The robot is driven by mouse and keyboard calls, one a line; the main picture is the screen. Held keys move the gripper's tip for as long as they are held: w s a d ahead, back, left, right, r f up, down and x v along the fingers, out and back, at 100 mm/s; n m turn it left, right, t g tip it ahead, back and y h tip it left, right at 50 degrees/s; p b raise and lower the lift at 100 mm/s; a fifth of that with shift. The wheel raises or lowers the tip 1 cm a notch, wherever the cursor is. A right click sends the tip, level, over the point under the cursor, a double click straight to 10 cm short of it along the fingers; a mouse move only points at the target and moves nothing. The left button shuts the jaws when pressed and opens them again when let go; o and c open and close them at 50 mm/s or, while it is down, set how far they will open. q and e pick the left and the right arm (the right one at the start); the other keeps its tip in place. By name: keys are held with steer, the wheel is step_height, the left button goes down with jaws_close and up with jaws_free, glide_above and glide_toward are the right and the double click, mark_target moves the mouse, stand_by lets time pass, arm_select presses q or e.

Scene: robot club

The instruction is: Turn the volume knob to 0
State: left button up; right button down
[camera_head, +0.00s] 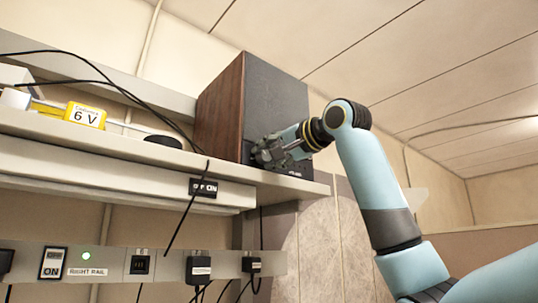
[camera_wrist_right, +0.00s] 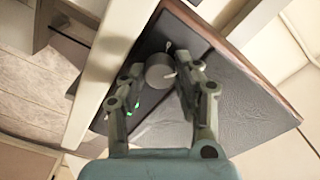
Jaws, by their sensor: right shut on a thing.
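A speaker with a dark grey front (camera_head: 275,100) and wood-brown side stands on the shelf, and its front panel (camera_wrist_right: 235,85) fills much of the right wrist view. A round grey volume knob (camera_wrist_right: 159,72) with a small pale pointer mark sits low on that front. My right gripper (camera_head: 262,153) reaches in from the right at the speaker's lower front. In the right wrist view my right gripper (camera_wrist_right: 163,78) has its fingers on both sides of the knob, shut on it. In the head view the gripper hides the knob. My left gripper is not in view.
Below, a power rail (camera_head: 110,262) holds a switch, a green light and several plugs. Small green lights (camera_wrist_right: 134,108) show beside the knob. Open room lies right of the speaker.

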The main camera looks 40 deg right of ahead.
steer(key=n+p, duration=0.2)
steer(key=n, duration=0.3)
steer(key=shift+r+n+p, duration=0.1)
steer(key=shift+n+p, duration=0.2)
steer(key=shift+n, duration=1.3)
steer(key=shift+n+p, duration=0.3)
steer(key=shift+n, duration=0.9)
steer(key=c, duration=1.2)
jaws_free()
steer(key=shift+s, duration=0.1)
